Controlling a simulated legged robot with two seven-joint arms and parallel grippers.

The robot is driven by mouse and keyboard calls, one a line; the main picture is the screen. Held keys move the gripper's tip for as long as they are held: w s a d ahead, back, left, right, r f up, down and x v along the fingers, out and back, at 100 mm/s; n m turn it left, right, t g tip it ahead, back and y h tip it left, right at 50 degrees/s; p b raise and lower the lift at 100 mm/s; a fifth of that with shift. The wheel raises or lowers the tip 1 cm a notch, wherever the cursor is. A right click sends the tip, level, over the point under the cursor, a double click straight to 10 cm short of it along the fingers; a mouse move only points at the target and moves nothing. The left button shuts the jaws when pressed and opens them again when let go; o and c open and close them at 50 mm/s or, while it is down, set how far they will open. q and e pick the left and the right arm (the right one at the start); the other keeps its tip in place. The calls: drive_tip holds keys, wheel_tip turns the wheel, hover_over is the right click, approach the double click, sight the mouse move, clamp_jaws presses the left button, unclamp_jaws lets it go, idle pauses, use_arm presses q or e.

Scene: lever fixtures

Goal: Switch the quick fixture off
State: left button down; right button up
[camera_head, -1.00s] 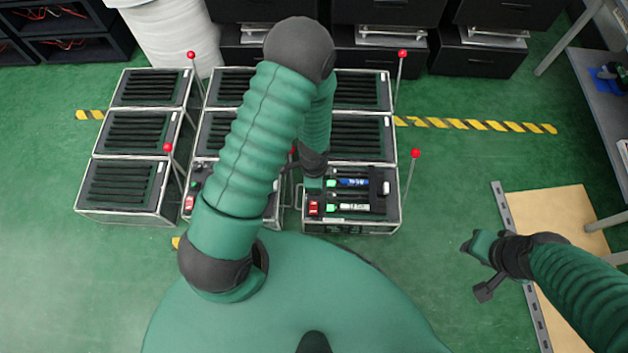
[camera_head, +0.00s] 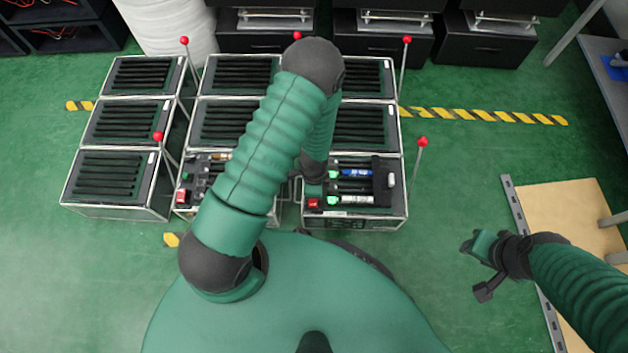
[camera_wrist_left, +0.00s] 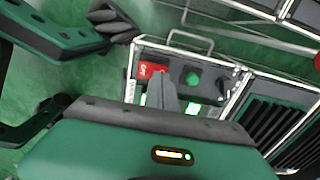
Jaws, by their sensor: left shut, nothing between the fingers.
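The front right fixture (camera_head: 352,217) has a red switch (camera_head: 313,203) and lit green spots at its left end. My left gripper (camera_head: 313,189) is over that end, just above the red switch in the picture. In the left wrist view the shut grey fingers (camera_wrist_left: 163,97) are empty and overlap the lower edge of the red switch (camera_wrist_left: 149,70), which has white lettering. I cannot tell whether they touch it. A green button (camera_wrist_left: 193,77) and a dark knob (camera_wrist_left: 225,81) sit beside it. My right gripper (camera_head: 477,269) is open and empty, away to the right.
More fixtures with dark slotted tops stand in rows behind and to the left (camera_head: 108,177). Red-knobbed levers rise beside several, one (camera_head: 422,142) right of the front right fixture. Black drawers (camera_head: 482,42) stand behind. The green floor on the right is open up to a wooden board (camera_head: 572,205).

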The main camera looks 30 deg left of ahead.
use_arm(q)
drive_tip(key=shift+f, duration=0.5)
drive_tip(key=shift+r, duration=0.1)
drive_tip(key=shift+s+d+r+p, duration=0.25)
drive_tip(key=shift+s+d+p, duration=0.2)
drive_tip(key=shift+s, duration=0.2)
wheel_tip(320, 180, up, 13)
drive_tip(key=w+a+p, duration=0.2)
drive_tip(key=w+p, duration=0.1)
drive_tip(key=p, duration=0.6)
drive_tip(key=shift+r, duration=0.15)
